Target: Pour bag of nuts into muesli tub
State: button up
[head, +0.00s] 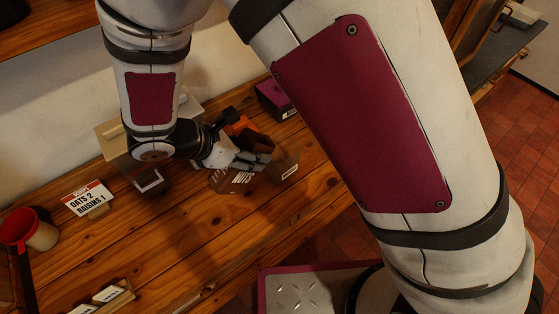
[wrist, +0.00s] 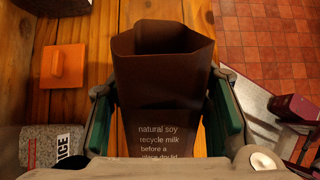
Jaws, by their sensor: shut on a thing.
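My gripper (head: 262,162) is low over the pine worktop, shut on a brown bag (wrist: 168,128) with small pale print. In the wrist view, its green-padded fingers (wrist: 165,120) press on both sides of it. A dark brown open mouth (wrist: 165,40) shows just above the print; I cannot tell whether it belongs to the bag or to a container behind it. In the head view, brown sides with white lettering and a white label (head: 290,172) surround the fingers. I cannot make out the muesli tub for certain, and no nuts are visible.
An orange square lid with a knob (wrist: 66,67) lies on the worktop. A purple box (head: 272,97) stands behind, a grey speckled RICE package (wrist: 50,148) lower left in the wrist view. A card reads OATS 2, RAISINS 1 (head: 88,198).

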jog(key=shift+w+d+g+y, duration=0.1)
jog(key=shift+d+g+y, duration=0.15)
jog(key=shift+y, duration=0.25)
jog(key=shift+a, duration=0.2)
jog(key=shift+w+d+r+g+y+p, duration=0.1)
jog(key=shift+d+g+y+p, duration=0.25)
jog(key=shift+g+y, duration=0.1)
jog(key=shift+y, duration=0.25)
jog(key=shift+w+d+r+g+y, duration=0.3)
jog(key=shift+g+y, duration=0.1)
jog(key=shift+y, duration=0.1)
